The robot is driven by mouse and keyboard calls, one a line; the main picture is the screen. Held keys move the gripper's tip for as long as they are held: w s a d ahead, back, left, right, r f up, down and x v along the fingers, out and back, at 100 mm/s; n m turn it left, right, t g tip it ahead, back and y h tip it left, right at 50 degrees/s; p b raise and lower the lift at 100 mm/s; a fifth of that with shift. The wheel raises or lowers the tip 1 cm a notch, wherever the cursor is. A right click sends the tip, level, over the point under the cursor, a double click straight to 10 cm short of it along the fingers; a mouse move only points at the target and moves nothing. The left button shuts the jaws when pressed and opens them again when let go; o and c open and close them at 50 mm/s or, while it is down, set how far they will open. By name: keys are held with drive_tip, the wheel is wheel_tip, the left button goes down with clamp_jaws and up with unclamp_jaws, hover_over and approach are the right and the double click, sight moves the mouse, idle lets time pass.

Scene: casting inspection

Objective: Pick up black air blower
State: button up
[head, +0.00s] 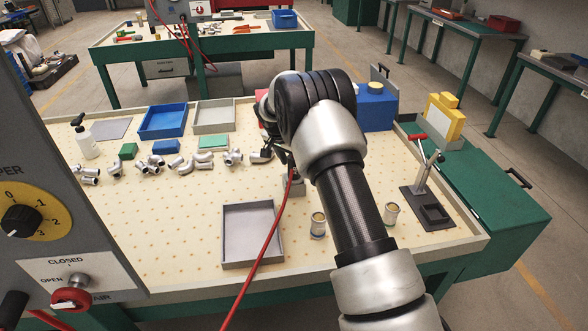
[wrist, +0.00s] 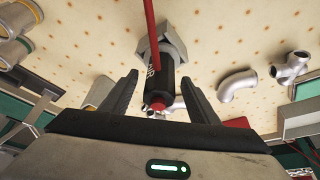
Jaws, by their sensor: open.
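The black air blower (wrist: 158,84) shows in the wrist view as a dark cylinder with a red end and a red hose running from it. It sits at a grey angular holder (wrist: 174,42). My gripper (wrist: 159,79) is open, with one dark finger on each side of the blower and visible gaps between. In the head view my arm hides most of the gripper and blower. The grey holder (head: 294,187) shows just left of the arm, and the red hose (head: 263,250) runs from there toward the front.
Metal pipe fittings (head: 185,165) lie left of the holder. A grey tray (head: 225,263) and two cans (head: 318,224) stand in front. A blue box (head: 377,108) stands behind the arm. A control panel (head: 50,200) fills the left.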

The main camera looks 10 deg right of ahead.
drive_tip(key=shift+w+d+f, duration=0.15)
drive_tip(key=shift+d+f, duration=0.05)
drive_tip(key=shift+f, duration=0.3)
